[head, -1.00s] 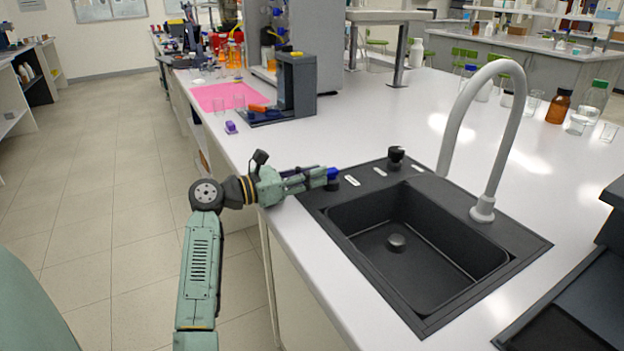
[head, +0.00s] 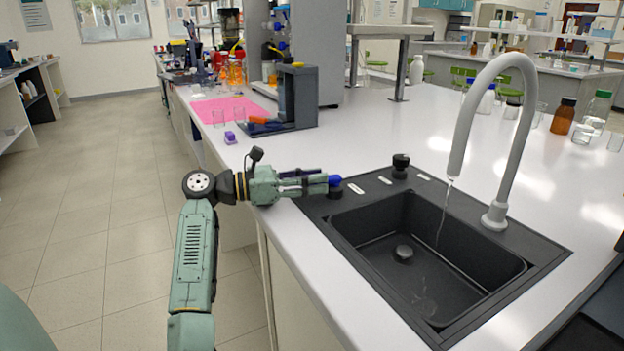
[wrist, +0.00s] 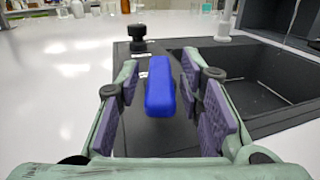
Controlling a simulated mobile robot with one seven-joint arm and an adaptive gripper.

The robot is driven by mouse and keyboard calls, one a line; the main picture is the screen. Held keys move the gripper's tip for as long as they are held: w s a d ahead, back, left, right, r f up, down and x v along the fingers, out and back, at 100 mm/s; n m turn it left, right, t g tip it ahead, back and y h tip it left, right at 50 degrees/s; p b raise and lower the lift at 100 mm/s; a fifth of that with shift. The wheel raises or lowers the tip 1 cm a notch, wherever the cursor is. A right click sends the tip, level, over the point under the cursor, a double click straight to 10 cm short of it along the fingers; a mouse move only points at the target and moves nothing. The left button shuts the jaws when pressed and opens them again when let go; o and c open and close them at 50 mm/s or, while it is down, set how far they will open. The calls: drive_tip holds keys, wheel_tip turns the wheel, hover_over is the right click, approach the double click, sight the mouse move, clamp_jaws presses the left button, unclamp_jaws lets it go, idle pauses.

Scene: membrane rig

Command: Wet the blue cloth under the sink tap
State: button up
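My gripper (head: 322,182) is at the left corner of the black sink (head: 440,255), fingers pointing right. In the wrist view, my gripper's fingers (wrist: 160,72) are apart, with a rounded blue piece (wrist: 159,92) between them. Narrow gaps show on both sides of it. In the head view this blue piece (head: 335,181) is at the fingertips, above a small black base on the sink rim. I cannot tell whether it is a tap handle or the blue cloth. No other blue cloth is recognisable. A thin stream of water (head: 442,212) runs from the grey curved tap (head: 462,120) into the basin.
A black knob (head: 400,166) stands on the sink's back rim. Bottles (head: 563,115) stand on the bench behind the tap. A pink mat (head: 225,108) and a dark device (head: 297,97) are farther back left. The white bench top (head: 360,140) between is clear.

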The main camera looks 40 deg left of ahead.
drive_tip(key=shift+o, duration=0.2)
drive_tip(key=v, duration=1.2)
idle(0.4)
